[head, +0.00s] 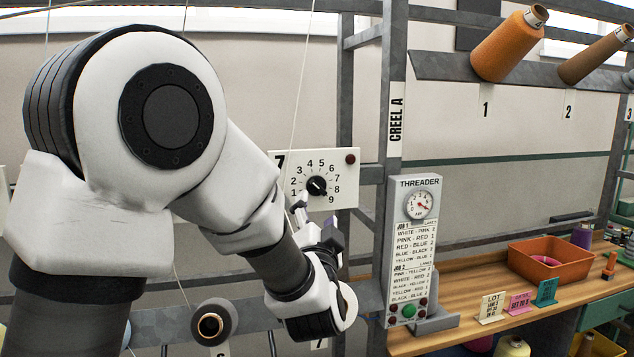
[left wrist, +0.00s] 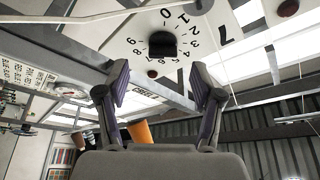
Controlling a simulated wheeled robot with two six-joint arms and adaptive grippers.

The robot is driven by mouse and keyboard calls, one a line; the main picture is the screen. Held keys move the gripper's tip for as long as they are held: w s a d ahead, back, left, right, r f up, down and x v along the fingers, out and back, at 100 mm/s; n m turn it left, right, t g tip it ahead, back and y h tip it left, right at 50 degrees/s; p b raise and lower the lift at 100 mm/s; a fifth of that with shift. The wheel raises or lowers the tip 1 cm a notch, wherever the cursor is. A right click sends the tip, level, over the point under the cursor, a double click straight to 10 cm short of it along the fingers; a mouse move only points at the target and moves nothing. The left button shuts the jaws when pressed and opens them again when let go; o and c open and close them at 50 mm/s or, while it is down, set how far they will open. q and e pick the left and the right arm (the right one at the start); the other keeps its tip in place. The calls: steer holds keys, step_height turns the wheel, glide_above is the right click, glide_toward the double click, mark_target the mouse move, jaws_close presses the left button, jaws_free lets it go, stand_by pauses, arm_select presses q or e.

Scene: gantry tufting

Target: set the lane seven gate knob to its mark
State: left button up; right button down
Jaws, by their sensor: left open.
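The lane seven gate knob (head: 317,186) is black and sits on a white dial plate (head: 343,165) with numbers up to 9 and a large 7. A pale pointer line shows on the knob, but I cannot tell exactly which number it points to. My left gripper (head: 318,216) is open just below the knob in the head view, partly hidden by its own wrist. In the left wrist view the knob (left wrist: 163,44) lies beyond and between the two spread fingers (left wrist: 161,88), apart from them. My right gripper is not in view.
A threader panel (head: 413,240) with a gauge and job list stands to the right. Small cards, LOT (head: 492,307), pink (head: 519,302) and teal (head: 547,291), stand on the wooden bench (head: 455,310). An orange tray (head: 565,270) is behind them. Grey frame posts (head: 392,60) rise beside the dial.

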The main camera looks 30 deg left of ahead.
mark_target(317, 190)
arm_select(q)
steer(key=p+x, duration=0.1)
steer(key=x, duration=0.1)
steer(key=p+x, duration=0.1)
steer(key=x, duration=0.1)
steer(key=p+x, duration=0.1)
steer(key=x, duration=0.1)
steer(key=shift+s+d+r, duration=0.1)
steer(key=shift+s+r, duration=0.05)
steer(key=shift+r, duration=0.2)
steer(key=shift+w+a+f, duration=0.2)
steer(key=shift+w, duration=0.05)
steer(key=shift+s+d+r, duration=0.2)
steer(key=shift+s+d, duration=0.05)
steer(key=shift+d, duration=0.1)
steer(key=shift+c, duration=1)
steer(key=shift+s+d+r, duration=0.15)
steer(key=shift+s+d, duration=0.05)
steer(key=c, duration=0.9)
steer(key=shift+c, duration=0.2)
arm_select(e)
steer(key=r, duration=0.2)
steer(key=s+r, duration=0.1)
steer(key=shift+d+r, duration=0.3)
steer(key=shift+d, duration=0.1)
